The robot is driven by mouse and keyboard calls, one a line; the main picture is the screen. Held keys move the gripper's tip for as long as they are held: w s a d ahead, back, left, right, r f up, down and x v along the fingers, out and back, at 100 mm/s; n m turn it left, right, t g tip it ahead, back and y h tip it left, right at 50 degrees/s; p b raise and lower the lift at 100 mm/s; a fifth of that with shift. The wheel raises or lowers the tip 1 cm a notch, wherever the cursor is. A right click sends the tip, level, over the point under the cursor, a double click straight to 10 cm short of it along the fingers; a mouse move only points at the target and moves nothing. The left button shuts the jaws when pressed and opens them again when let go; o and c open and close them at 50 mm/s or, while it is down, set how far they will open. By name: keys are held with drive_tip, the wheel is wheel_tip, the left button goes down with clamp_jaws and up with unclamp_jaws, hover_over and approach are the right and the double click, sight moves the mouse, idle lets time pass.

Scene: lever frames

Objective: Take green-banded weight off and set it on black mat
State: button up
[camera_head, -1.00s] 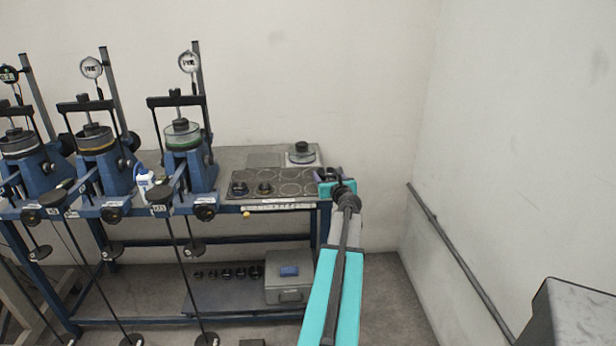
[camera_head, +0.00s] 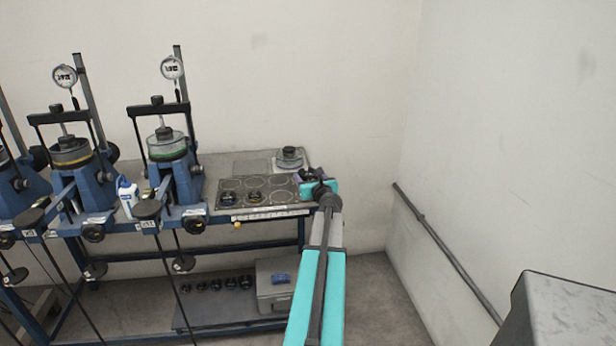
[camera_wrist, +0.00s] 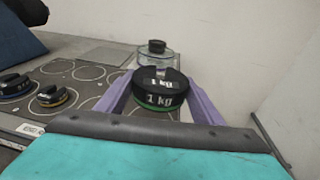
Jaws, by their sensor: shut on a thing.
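The green-banded weight (camera_wrist: 160,91) is a black disc marked 1 kg with a green band at its lower edge. It shows in the wrist view between the purple fingers of my gripper (camera_wrist: 158,98), which is shut on it. In the head view my gripper (camera_head: 314,177) is at the right end of the bench, at the black mat's right edge, and the weight is hard to make out there. The black mat (camera_head: 235,206) with ring outlines lies on the bench top; it also shows in the wrist view (camera_wrist: 75,98). I cannot tell whether the weight touches a surface.
Two other weights (camera_head: 229,197) (camera_wrist: 52,95) stand on the mat's front left rings; other rings are bare. A clear dish with a black knob (camera_head: 289,158) stands behind. Blue lever frames (camera_head: 165,150) rise at left. A wall pipe (camera_head: 440,245) runs at right.

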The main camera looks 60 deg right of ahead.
drive_tip(key=shift+w+f, duration=0.1)
drive_tip(key=shift+a+f+b, duration=0.1)
drive_tip(key=shift+f+b, duration=0.5)
drive_tip(key=shift+b, duration=0.1)
drive_tip(key=shift+f+b, duration=1.9)
drive_tip(key=shift+f, duration=0.25)
drive_tip(key=shift+f+b, duration=0.4)
drive_tip(key=shift+f, duration=0.1)
drive_tip(key=o, duration=1.7)
drive_tip(key=shift+r, duration=0.1)
drive_tip(key=shift+f, duration=0.2)
drive_tip(key=shift+a, duration=0.1)
